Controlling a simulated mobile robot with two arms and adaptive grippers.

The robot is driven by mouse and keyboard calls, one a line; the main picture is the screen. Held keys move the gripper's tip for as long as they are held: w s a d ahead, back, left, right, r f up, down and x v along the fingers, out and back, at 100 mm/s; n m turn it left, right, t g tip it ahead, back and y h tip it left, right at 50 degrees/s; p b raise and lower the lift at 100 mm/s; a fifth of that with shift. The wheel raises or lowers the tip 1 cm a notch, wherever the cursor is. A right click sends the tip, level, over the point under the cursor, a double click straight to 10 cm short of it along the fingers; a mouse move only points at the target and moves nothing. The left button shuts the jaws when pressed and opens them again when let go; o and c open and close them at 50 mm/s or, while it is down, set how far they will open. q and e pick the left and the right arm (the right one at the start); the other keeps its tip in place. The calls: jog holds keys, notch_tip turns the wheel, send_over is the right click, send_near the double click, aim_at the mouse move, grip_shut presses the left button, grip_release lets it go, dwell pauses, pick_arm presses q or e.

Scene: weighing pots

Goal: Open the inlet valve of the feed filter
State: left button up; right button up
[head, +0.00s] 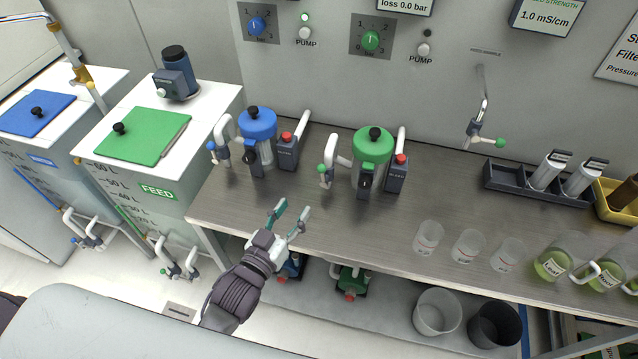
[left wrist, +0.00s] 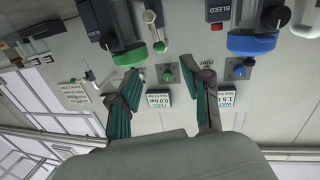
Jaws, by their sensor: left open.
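The feed filter (head: 371,157) has a green cap and a black knob and stands on the steel bench. Its valve (head: 325,174), with a white pipe and a small green ball handle, is on the filter's left. In the left wrist view, which is upside down, the filter's green cap (left wrist: 130,56) and the green ball handle (left wrist: 160,47) show at the top. My left gripper (head: 290,213) is open and empty over the bench's front edge, left of and nearer than the valve, apart from it. Its two fingers also show in the left wrist view (left wrist: 161,76). My right gripper is not in view.
A blue-capped filter (head: 257,125) with a blue-handled valve stands to the left on the bench. Clear beakers (head: 428,238) stand on the right. A green-lidded FEED tank (head: 150,135) is left of the bench. Bare bench lies between the filters and the front edge.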

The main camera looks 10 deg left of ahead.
aim_at(320, 172)
pick_arm(q)
jog(key=shift+t, duration=0.3)
jog(key=p+x, duration=0.2)
jog(key=x, duration=1.1)
jog(key=shift+d, duration=0.1)
jog(key=shift+c, duration=0.4)
grip_shut()
